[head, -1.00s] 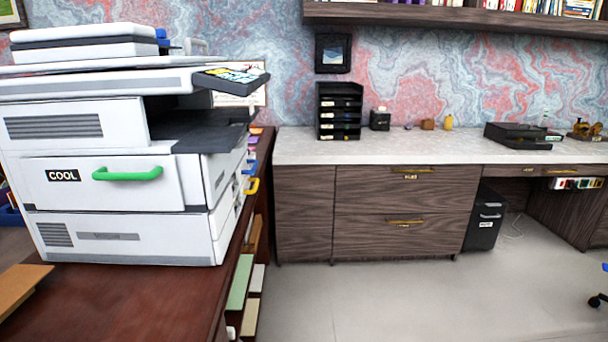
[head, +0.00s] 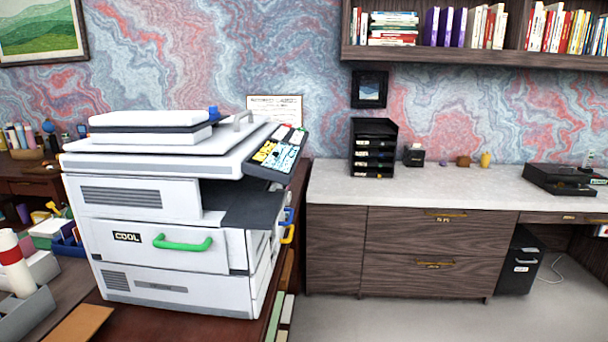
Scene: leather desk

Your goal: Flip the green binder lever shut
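I cannot make out a green binder lever for certain. A green handle (head: 183,243) sits on the front drawer of a white copier (head: 165,205), beside a black "COOL" label. A pale green flat edge (head: 274,318) shows low at the side of the reddish wooden desk; I cannot tell whether it is a binder. My gripper is not in view.
The copier stands on the wooden desk (head: 180,325), with blue and yellow handles (head: 288,228) on its right side. A grey holder (head: 22,315) and blue tray (head: 68,243) lie left. A white-topped cabinet (head: 440,185) stands right. Floor (head: 380,318) before it is clear.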

